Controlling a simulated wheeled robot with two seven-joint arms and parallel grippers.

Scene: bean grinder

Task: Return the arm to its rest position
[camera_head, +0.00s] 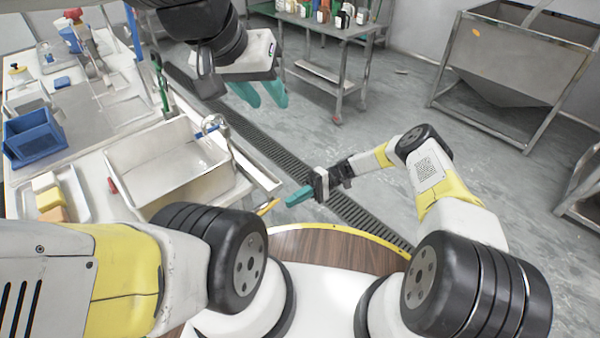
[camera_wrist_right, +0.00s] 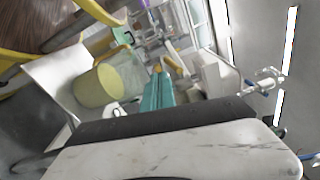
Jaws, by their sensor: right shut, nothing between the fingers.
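My right arm reaches out from the lower right in the head view and bends back toward the middle. Its gripper (camera_head: 298,196) has teal fingers shut together with nothing between them, above the dark floor grating. In the right wrist view the teal fingers (camera_wrist_right: 158,92) also lie together and empty. My left gripper (camera_head: 265,95) hangs at the top centre of the head view, pointing down. Its two teal fingers stand apart with nothing between them. My left arm runs along the left side and the top edge.
A counter on the left holds a sink (camera_head: 172,165), a blue bin (camera_head: 33,137) and a tray (camera_head: 72,188) with yellow blocks. A metal table (camera_head: 345,32) with bottles stands at the back. A steel hopper (camera_head: 515,60) stands at upper right. The grey floor (camera_head: 380,110) between is clear.

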